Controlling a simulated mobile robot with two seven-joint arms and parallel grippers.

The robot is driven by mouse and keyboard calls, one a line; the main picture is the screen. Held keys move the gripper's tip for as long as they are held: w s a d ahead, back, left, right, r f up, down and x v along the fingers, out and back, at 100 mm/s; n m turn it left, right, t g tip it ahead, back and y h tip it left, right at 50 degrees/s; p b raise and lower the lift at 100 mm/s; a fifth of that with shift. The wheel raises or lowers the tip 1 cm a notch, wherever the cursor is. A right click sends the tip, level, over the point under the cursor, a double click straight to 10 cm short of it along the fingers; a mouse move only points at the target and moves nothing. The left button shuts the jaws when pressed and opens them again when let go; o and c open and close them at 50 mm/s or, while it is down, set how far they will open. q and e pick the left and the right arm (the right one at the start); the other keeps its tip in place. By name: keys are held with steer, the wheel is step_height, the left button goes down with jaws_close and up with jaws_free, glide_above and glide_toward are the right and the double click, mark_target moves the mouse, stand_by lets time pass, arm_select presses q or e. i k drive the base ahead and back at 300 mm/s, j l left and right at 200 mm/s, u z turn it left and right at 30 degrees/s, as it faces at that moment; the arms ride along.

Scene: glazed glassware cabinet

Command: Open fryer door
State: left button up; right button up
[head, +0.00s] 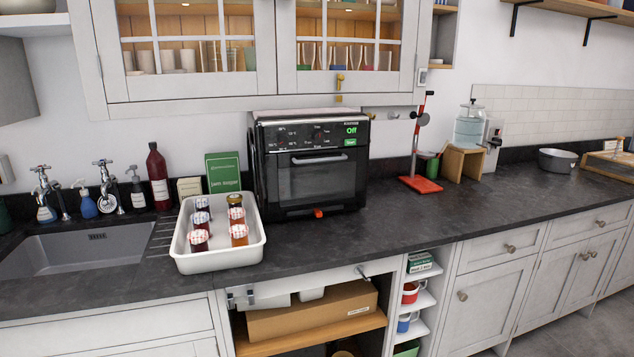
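The panel above the door has dials and a green "Off" display (351,130). A small red-orange part (318,213) shows at the bottom of its front. Neither of my grippers shows in the head view.
A white tray (216,262) with several jars stands left of the fryer, close to its front corner. A red stand (421,184) is to the right. The counter (360,236) in front of the fryer is clear. Glazed cabinets (250,97) hang above.

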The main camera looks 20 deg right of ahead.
mark_target(310, 178)
steer(key=i+l+u, duration=0.1)
steer(key=l, duration=0.45)
steer(key=i+l+u, duration=0.15)
steer(key=l, duration=0.4)
steer(key=i+l+u, duration=0.1)
steer(key=l, duration=0.45)
steer(key=i+l+u, duration=0.1)
steer(key=l, duration=0.45)
